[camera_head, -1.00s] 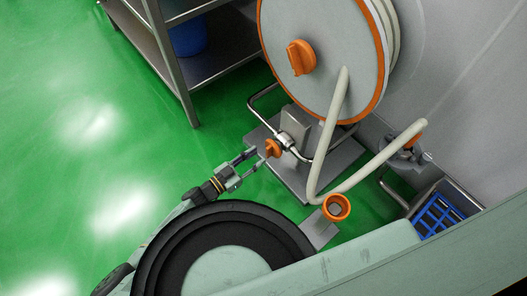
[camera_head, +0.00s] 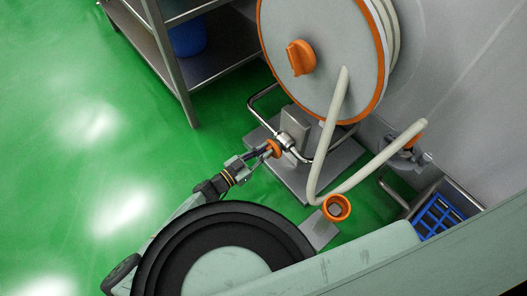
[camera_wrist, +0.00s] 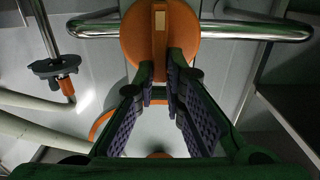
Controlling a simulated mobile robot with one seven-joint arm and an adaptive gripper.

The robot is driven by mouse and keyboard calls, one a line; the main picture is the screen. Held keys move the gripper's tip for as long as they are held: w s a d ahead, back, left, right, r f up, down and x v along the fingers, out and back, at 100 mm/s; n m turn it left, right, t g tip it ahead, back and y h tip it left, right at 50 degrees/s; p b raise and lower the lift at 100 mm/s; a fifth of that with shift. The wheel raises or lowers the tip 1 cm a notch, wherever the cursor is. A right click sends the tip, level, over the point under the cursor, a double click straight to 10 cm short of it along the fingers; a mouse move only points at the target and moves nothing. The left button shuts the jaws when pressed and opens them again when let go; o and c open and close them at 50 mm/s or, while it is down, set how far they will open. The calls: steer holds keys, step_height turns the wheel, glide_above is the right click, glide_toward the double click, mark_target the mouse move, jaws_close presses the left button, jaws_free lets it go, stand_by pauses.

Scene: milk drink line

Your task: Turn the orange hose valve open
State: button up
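The orange hose valve (camera_head: 274,148) is a round knob on a metal pipe fitting at the foot of the hose reel. In the wrist view its orange disc (camera_wrist: 185,28) fills the top middle, with a raised grip bar running up and down across it. My gripper (camera_head: 265,153) is right at the knob, reaching from the lower left. In the wrist view my gripper's two padded fingers (camera_wrist: 161,75) stand on either side of the lower end of the bar, with a narrow gap between them. Contact with the bar cannot be made out.
The hose reel (camera_head: 325,85) with an orange rim and an orange centre knob (camera_head: 301,58) stands above the valve. A pale hose (camera_head: 375,165) hangs to the right. A steel shelf (camera_head: 222,62) stands at the upper left. A blue crate (camera_head: 438,215) is at the right.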

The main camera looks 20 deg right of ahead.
jaws_close()
steer(key=n, duration=0.4)
steer(key=shift+w+a+f+b, duration=0.15)
steer(key=shift+w+b, duration=0.15)
steer(key=shift+w, duration=0.1)
steer(key=shift+w+a+f+n+b, duration=0.1)
steer(key=shift+w+f+n+b, duration=0.3)
steer(key=shift+n, duration=1.95)
steer(key=shift+w+a+f+n+b, duration=0.15)
steer(key=shift+f+n+b, duration=0.35)
steer(key=shift+n, duration=1.8)
steer(key=shift+w+a+f+n+b, duration=0.1)
steer(key=shift+w+f+n+b, duration=0.4)
steer(key=shift+n, duration=1.85)
steer(key=shift+s+r, duration=0.2)
steer(key=shift+s, duration=0.05)
steer(key=o, duration=0.6)
jaws_free()
